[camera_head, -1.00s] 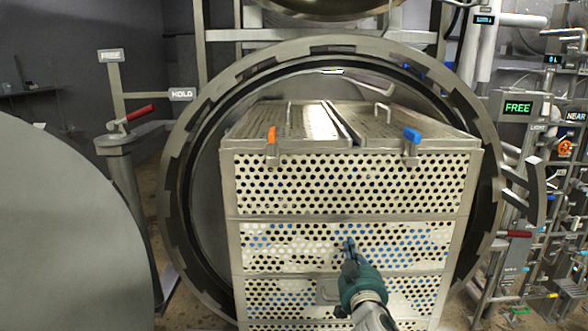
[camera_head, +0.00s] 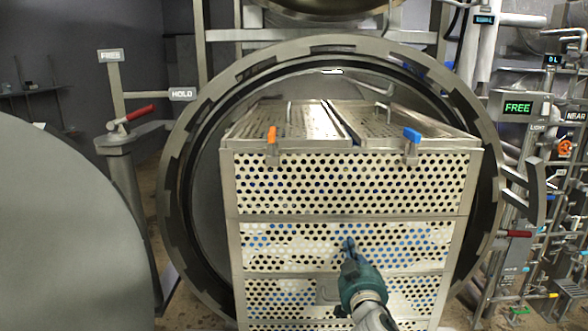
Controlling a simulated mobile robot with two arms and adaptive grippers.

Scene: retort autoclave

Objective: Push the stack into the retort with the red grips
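The stack (camera_head: 345,184) of perforated metal baskets stands in the round mouth of the retort (camera_head: 185,185), its front face towards me. Its top has two perforated lids with an orange clip (camera_head: 272,135) and a blue clip (camera_head: 412,136). My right gripper (camera_head: 348,245) is at the front face of the stack, low and right of centre; its fingers look close together, but I cannot tell whether they touch the face. One red grip (camera_head: 138,113) is on a post at the left, by a HOLD sign. Another red grip (camera_head: 517,234) is at the right. My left gripper is out of view.
The retort's large round door (camera_head: 65,225) is swung open at the left. Pipes and valves crowd the right side, with a green FREE display (camera_head: 517,107).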

